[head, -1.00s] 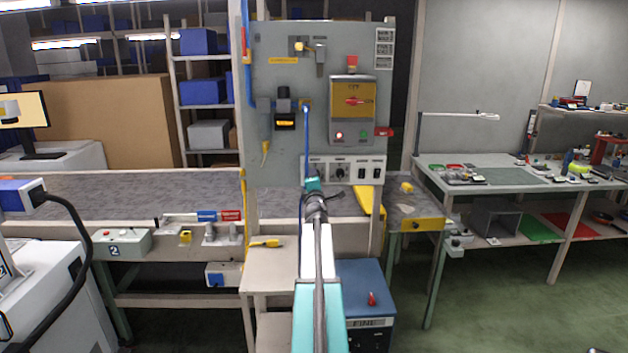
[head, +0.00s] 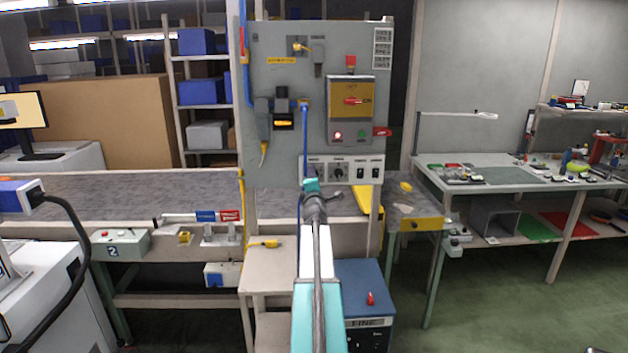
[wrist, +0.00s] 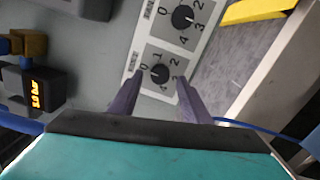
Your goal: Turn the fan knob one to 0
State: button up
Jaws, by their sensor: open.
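The control strip (head: 350,161) at the bottom of the grey panel carries dial knobs and switches. In the wrist view, a black round knob (wrist: 160,73) with numbers around it lies just ahead, between my fingertips. A second, similar knob (wrist: 184,17) is above it; it also shows in the head view (head: 337,174). The small labels are too blurred to tell surely which is fan knob one. The nearer knob's exact setting is unclear. My gripper (wrist: 158,80) is open, its purple fingers on either side of the nearer knob. My gripper hides that knob in the head view.
Rocker switches (head: 368,173) are right of the knobs. A yellow-handled tool (head: 264,243) lies on the bench below.

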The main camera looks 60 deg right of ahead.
jog(key=r+v, duration=0.1)
jog(key=v, duration=1.1)
jog(key=shift+s+a+f, duration=0.25)
jog(key=shift+s+f, duration=0.05)
jog(key=shift+f, duration=0.2)
dwell(0.5)
